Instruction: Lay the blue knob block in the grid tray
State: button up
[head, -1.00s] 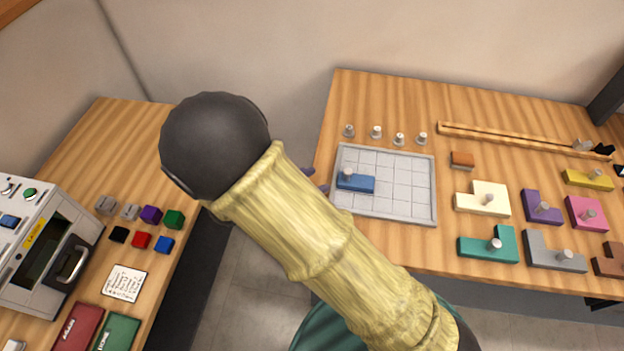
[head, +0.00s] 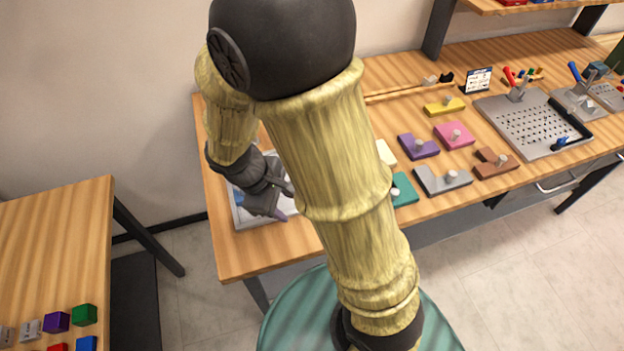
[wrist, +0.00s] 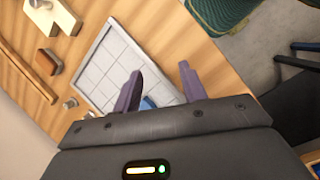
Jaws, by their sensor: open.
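The grey grid tray (head: 240,217) lies on the right-hand table, partly hidden by my arm in the head view. It also shows in the wrist view (wrist: 112,52), with empty cells in its visible part. A small part of the blue knob block (head: 237,198) shows at the tray's left side, beside my gripper (head: 284,203). In the wrist view the blue block (wrist: 148,103) shows as a patch low between the purple fingers; its knob is hidden. My gripper (wrist: 161,72) is open over the tray's edge area. I cannot tell its height above the block.
Teal (head: 404,190), purple (head: 419,147), pink (head: 454,136) and grey (head: 442,180) knob blocks lie right of my arm. A perforated plate (head: 535,122) is farther right. A separate table (head: 60,240) stands left, across a gap.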

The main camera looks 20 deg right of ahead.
jog(key=d+r+m+t+y, duration=0.3)
jog(key=d+r+m+y, duration=0.1)
jog(key=m, duration=0.7)
jog(key=d+r, duration=0.1)
jog(key=d, duration=0.1)
jog(key=shift+s+d, duration=0.25)
jog(key=shift+d, duration=0.05)
